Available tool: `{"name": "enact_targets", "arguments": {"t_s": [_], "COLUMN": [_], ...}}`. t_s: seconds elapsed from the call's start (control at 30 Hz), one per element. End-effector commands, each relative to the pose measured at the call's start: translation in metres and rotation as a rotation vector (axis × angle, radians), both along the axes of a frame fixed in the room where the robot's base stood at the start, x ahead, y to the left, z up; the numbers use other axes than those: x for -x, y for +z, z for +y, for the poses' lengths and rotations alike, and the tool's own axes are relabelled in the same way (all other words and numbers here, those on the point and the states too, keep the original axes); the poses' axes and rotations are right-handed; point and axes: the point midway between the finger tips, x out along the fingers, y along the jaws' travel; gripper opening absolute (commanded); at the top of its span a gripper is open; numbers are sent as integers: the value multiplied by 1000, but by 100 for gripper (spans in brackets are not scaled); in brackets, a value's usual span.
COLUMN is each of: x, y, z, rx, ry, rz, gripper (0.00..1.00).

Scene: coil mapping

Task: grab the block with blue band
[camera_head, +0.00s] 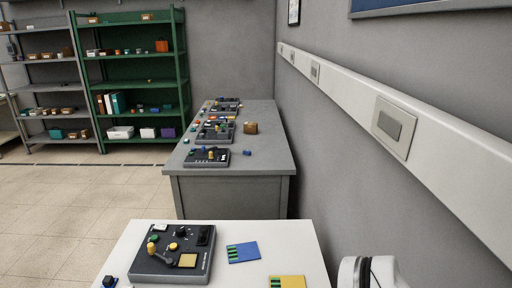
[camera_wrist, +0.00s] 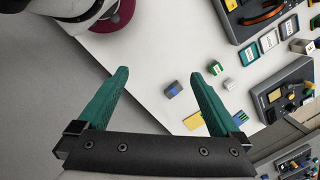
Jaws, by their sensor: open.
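In the wrist view a small grey block with a bluish face (camera_wrist: 173,90) stands on the white table; it looks like the block with the blue band, though it is too small to be sure. My gripper (camera_wrist: 159,75) is open and empty. The block shows beyond the gap, nearer the right finger, apart from both fingers. Two other small pale blocks stand to its right: one with a green band (camera_wrist: 214,67) and one whose marking is unclear (camera_wrist: 229,84). In the head view my gripper is not seen, and the grey block cannot be made out.
The white table (camera_head: 120,252) carries a dark control panel (camera_head: 173,242), a blue card (camera_head: 243,253) and a yellow card (camera_head: 288,282). In the wrist view, small framed tiles (camera_wrist: 269,40) and a dark tray (camera_wrist: 255,20) lie at upper right. Table around the grey block is clear.

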Motion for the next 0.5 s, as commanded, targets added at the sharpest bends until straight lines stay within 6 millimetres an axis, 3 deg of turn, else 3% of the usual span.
{"name": "enact_targets", "arguments": {"t_s": [0.03, 0.13, 0.27, 0.33, 0.5], "x": [21, 44, 48, 48, 48], "y": [-14, -32, -36, -35, -35], "z": [3, 8, 9, 8, 8], "rx": [-16, -36, -40, -39, -39], "ry": [92, 215, 242, 241, 239], "rz": [-13, -28, -32, -31, -31], "gripper": [100, 100, 100, 91, 91]}}
